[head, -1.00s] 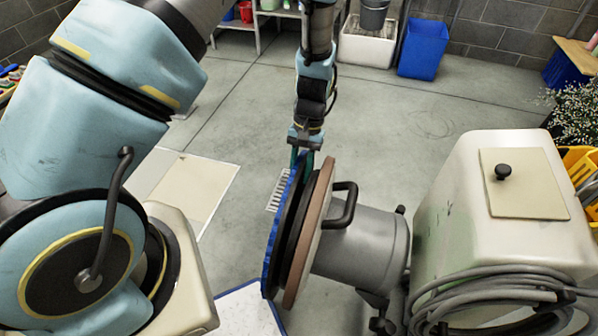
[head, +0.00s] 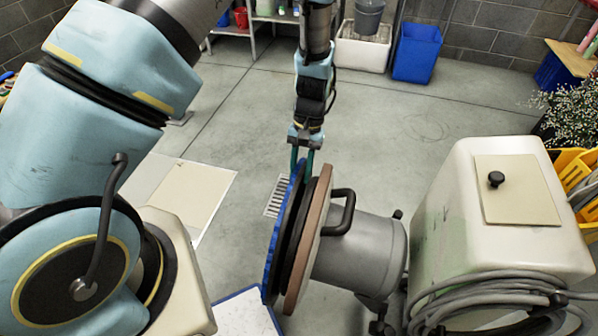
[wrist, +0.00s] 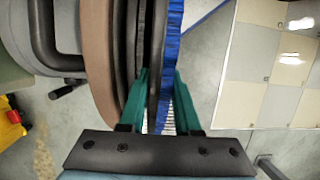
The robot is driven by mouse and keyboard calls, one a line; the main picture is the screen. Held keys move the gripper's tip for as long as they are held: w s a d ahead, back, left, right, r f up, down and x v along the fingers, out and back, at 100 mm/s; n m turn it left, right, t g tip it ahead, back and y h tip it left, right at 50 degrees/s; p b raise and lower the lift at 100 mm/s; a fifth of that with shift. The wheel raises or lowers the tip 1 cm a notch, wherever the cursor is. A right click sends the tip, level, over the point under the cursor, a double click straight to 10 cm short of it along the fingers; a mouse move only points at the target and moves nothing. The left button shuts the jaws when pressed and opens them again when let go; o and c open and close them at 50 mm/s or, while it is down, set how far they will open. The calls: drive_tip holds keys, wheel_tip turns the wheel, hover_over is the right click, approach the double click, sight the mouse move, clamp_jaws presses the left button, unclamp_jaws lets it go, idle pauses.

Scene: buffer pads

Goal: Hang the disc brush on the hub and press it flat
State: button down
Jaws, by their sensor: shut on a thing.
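My gripper (head: 302,160) has green fingers and is shut on the upper rim of the disc brush (head: 272,255). The brush has blue bristles facing left and a black backing, and stands on edge, nearly upright. It also shows between the fingers in the wrist view (wrist: 172,65). To its right is the grey machine head (head: 360,250) with a brown disc (head: 312,245) and a dark plate facing the brush. In the wrist view a narrow gap shows between the brush backing and that plate near the rim. The hub at the centre is hidden behind the brush.
The machine's cream tank (head: 520,235) with a coiled grey cable (head: 490,300) stands at right. A black loop handle (head: 342,212) juts up beside the brown disc. A floor drain grate (head: 275,198) and pale floor panels (head: 190,205) lie left. The floor behind is open.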

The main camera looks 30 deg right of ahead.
drive_tip(key=shift+p+v, duration=0.45)
drive_tip(key=shift+v, duration=0.45)
drive_tip(key=shift+d, duration=0.2)
drive_tip(key=c, duration=0.5)
unclamp_jaws()
drive_tip(key=shift+s+a+f, duration=0.1)
drive_tip(key=shift+c, duration=0.2)
drive_tip(key=b+v, duration=0.2)
drive_tip(key=v, duration=0.8)
drive_tip(key=shift+r, duration=0.4)
drive_tip(key=w+a+r+n+h, duration=0.2)
drive_tip(key=w+a+r, duration=0.3)
drive_tip(key=a, duration=0.4)
drive_tip(key=a+r+n+t, duration=0.2)
drive_tip(key=a+r, duration=0.1)
drive_tip(key=a, duration=0.9)
drive_tip(key=a+r+n+t+h, duration=0.1)
drive_tip(key=a+r+n, duration=0.2)
drive_tip(key=a, duration=1)
drive_tip(key=shift+r+t, duration=0.2)
drive_tip(key=shift+t, duration=0.2)
drive_tip(key=shift+a, duration=0.1)
